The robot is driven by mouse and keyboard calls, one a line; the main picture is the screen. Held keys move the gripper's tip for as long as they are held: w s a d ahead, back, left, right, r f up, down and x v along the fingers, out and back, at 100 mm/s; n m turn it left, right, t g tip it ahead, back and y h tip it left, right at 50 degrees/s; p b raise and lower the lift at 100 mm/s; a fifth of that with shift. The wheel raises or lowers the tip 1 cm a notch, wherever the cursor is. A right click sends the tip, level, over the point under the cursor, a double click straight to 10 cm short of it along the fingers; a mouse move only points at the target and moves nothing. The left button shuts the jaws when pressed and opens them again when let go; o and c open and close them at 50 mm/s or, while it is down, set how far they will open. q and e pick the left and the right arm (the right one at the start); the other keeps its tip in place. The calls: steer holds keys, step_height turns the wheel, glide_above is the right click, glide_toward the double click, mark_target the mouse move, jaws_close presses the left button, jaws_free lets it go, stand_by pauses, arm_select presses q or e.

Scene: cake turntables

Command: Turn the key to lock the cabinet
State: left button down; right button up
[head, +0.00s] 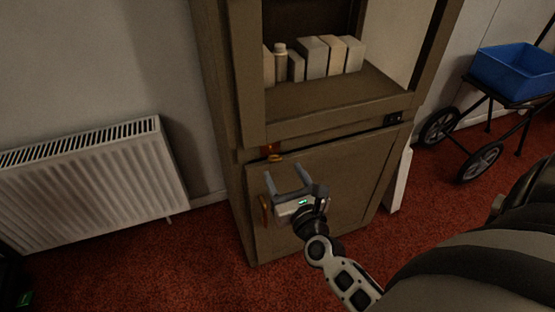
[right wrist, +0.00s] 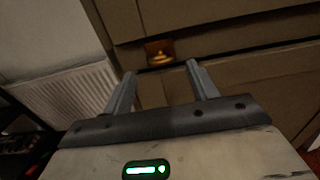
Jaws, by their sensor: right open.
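The brown cabinet (head: 320,190) stands against the wall, with its lower door shut or nearly so. A brass-coloured key (head: 275,157) sits near the top left corner of that door, below a small orange-brown plate (head: 269,148). In the right wrist view, the key (right wrist: 160,53) shows just beyond the fingertips and between them. My right gripper (head: 283,170) is open and empty, in front of the door and just below the key. Its fingers appear apart from the key. My left gripper is not in view.
An orange-brown handle (head: 265,211) is on the door's left side. Several pale boxes (head: 313,57) stand on the open shelf above. A white radiator (head: 95,185) is at left. A cart with a blue bin (head: 510,72) is at right. Red carpet covers the floor.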

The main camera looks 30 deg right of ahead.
mark_target(277, 161)
steer(key=x, duration=0.5)
steer(key=shift+w, duration=0.15)
steer(key=c, duration=1)
